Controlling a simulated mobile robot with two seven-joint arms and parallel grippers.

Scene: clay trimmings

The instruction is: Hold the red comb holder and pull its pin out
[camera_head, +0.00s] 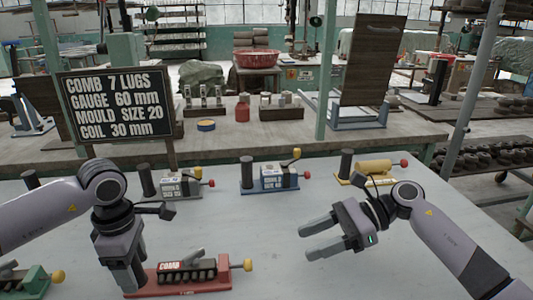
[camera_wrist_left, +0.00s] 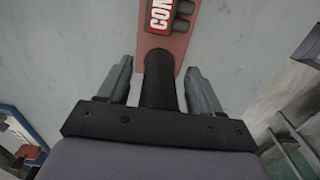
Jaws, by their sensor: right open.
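The red comb holder (camera_head: 205,284) lies at the front of the grey table, with a "COMB" label and a row of dark lugs. Its pin (camera_head: 248,265) ends in a yellow knob at the right end. My left gripper (camera_head: 131,284) points down over the holder's left end. In the left wrist view its fingers stand open on either side of the black post (camera_wrist_left: 160,82), with a gap on both sides. In the head view my left gripper hides this post. My right gripper (camera_head: 314,236) is open and empty above the table, right of the pin's knob.
Grey (camera_head: 176,186), blue (camera_head: 268,186) and yellow (camera_head: 368,170) devices stand along the table's back. A green one (camera_head: 22,282) stands at the front left. A sign (camera_head: 118,104) rises behind my left arm. The table's middle is clear.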

